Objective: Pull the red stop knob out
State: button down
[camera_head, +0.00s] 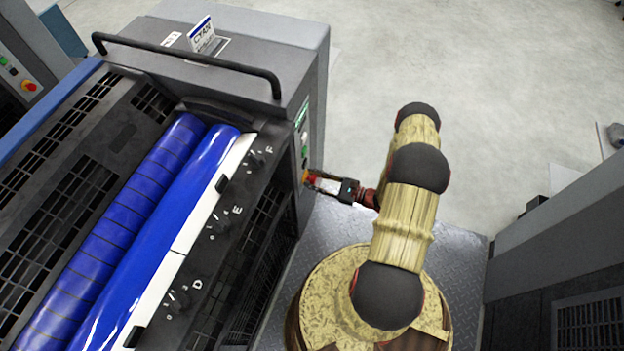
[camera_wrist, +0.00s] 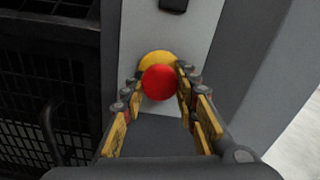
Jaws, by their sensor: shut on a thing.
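The red stop knob (camera_wrist: 159,83) is a round red button in front of a yellow base (camera_wrist: 157,60) on the grey side panel of the ink unit. My gripper (camera_wrist: 160,88) has one finger on each side of the knob, and its fingertips close on it. In the head view the knob (camera_head: 311,179) shows as a small red spot at the tips of my gripper (camera_head: 313,178). The gripper comes to the panel from the right. The exact contact of the fingertips is too small to see there.
The ink unit (camera_head: 225,62) with blue rollers fills the left. A green button (camera_head: 304,151) sits above the knob on the same panel. A black grille (camera_wrist: 45,85) lies left of the panel in the wrist view. Another grey machine (camera_head: 560,270) stands at right; open floor (camera_head: 480,70) lies behind.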

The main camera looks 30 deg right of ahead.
jog(key=shift+s+d, duration=0.4)
jog(key=shift+s, duration=0.15)
jog(key=c, duration=1.4)
grip_release()
jog(key=shift+o, duration=0.3)
jog(key=v, duration=1.2)
jog(key=shift+d, duration=0.1)
